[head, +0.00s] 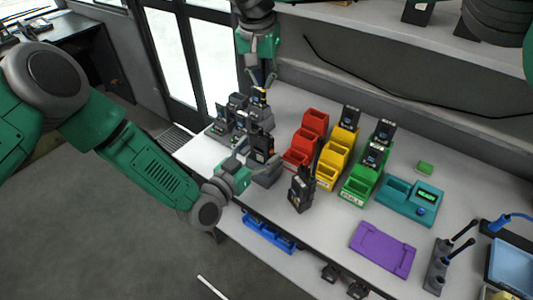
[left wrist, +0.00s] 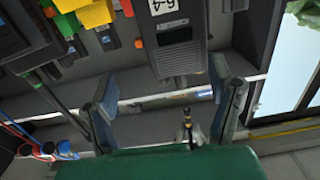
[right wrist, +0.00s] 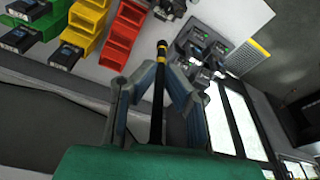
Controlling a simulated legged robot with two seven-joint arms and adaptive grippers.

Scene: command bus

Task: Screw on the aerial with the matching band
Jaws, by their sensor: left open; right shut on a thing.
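My right gripper (head: 262,80) comes down from the top and is shut on a black aerial with a yellow band (head: 264,96). In the right wrist view the aerial (right wrist: 158,90) runs between the fingers, its banded end pointing away from me. A dark radio (head: 260,144) stands upright in a grey stand (head: 268,172), below and apart from the aerial. My left gripper (head: 246,160) is open beside this radio.
Red (head: 305,140), yellow (head: 338,155) and green (head: 362,178) bins are to the right, with a teal device (head: 410,200), purple mat (head: 383,248) and aerial rack (head: 436,272). Chargers (head: 226,122) stand behind left.

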